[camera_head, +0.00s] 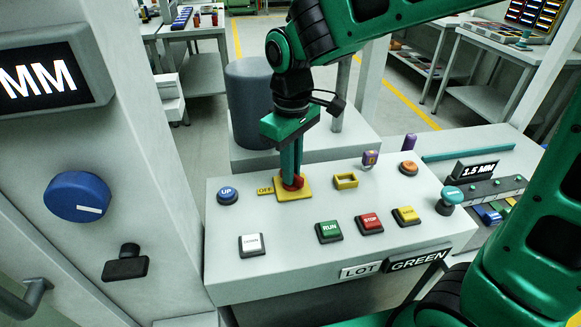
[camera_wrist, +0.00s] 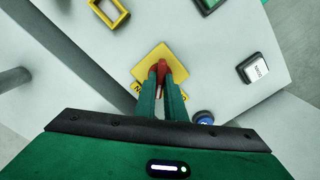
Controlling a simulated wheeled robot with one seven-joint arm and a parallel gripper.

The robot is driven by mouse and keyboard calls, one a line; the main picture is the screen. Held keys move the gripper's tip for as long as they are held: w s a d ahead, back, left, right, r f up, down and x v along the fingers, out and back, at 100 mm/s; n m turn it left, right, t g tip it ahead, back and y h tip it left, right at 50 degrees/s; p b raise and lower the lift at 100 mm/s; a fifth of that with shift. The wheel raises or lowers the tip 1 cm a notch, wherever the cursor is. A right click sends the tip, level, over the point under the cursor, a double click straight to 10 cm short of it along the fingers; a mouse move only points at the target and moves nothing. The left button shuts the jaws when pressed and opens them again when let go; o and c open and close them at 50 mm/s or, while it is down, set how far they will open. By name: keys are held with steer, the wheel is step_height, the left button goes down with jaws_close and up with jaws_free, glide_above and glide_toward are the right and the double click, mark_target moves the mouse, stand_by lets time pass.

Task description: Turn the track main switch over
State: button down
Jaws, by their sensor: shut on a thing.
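The main switch is a red handle (camera_head: 298,182) on a yellow square plate (camera_head: 294,194) on the sloped grey panel (camera_head: 235,262). A small yellow label reading OFF (camera_head: 265,191) is at the plate's left. My gripper (camera_head: 292,180) points down at the switch, its fingers shut on the red handle. In the wrist view the red handle (camera_wrist: 160,67) shows between and just beyond the fingertips, over the yellow plate (camera_wrist: 150,58). The fingers hide part of the handle and part of a label at the plate's edge.
A blue UP button (camera_head: 227,195), a white button (camera_head: 251,245), a green RUN button (camera_head: 329,232), a red STOP button (camera_head: 369,223) and a yellow frame (camera_head: 345,181) surround the switch. A grey cabinet with a blue knob (camera_head: 77,196) stands left. A dark cylinder (camera_head: 250,103) stands behind.

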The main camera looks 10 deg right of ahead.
steer(key=n, duration=0.5)
steer(key=shift+d, duration=0.15)
steer(key=shift+w+n, duration=0.1)
steer(key=shift+n, duration=2.2)
steer(key=c, duration=1.8)
jaws_free()
steer(key=shift+c, duration=0.2)
step_height(320, 180, up, 11)
steer(key=shift+f, duration=0.15)
